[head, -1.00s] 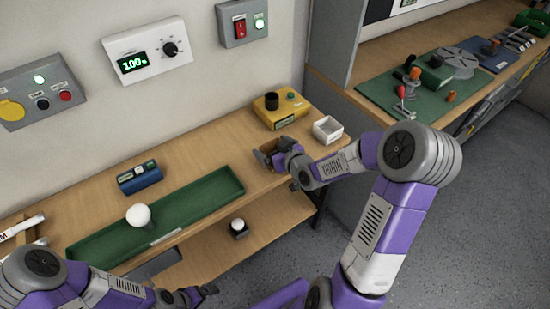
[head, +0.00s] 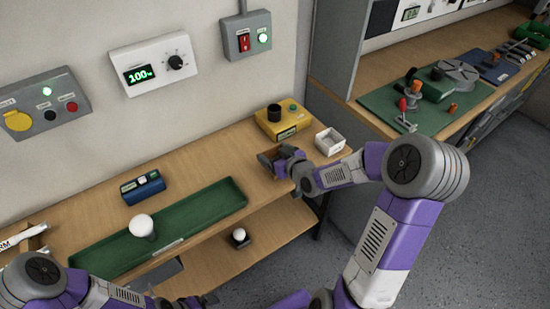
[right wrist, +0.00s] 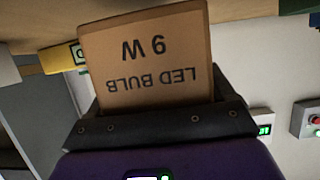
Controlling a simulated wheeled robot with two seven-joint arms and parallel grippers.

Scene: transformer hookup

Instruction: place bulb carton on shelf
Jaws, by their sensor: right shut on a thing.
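The bulb carton is a brown box with upside-down "LED BULB 9 W" lettering in the right wrist view (right wrist: 150,68). My right gripper (right wrist: 155,110) is shut on it. In the head view my right gripper (head: 280,159) is over the right part of the workbench, in front of the yellow box; the carton is mostly hidden there. A lower wooden shelf (head: 275,228) lies under the bench top, with a small white bulb in a dark holder (head: 240,237) on it. My left gripper (head: 195,302) is at the bottom edge, too cut off to judge its jaws.
A yellow box (head: 283,121) and a white open bin (head: 330,141) stand at the bench's right end. A green tray (head: 200,215) with a white bulb (head: 141,225) and a blue device (head: 143,187) are to the left. Bare bench lies between.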

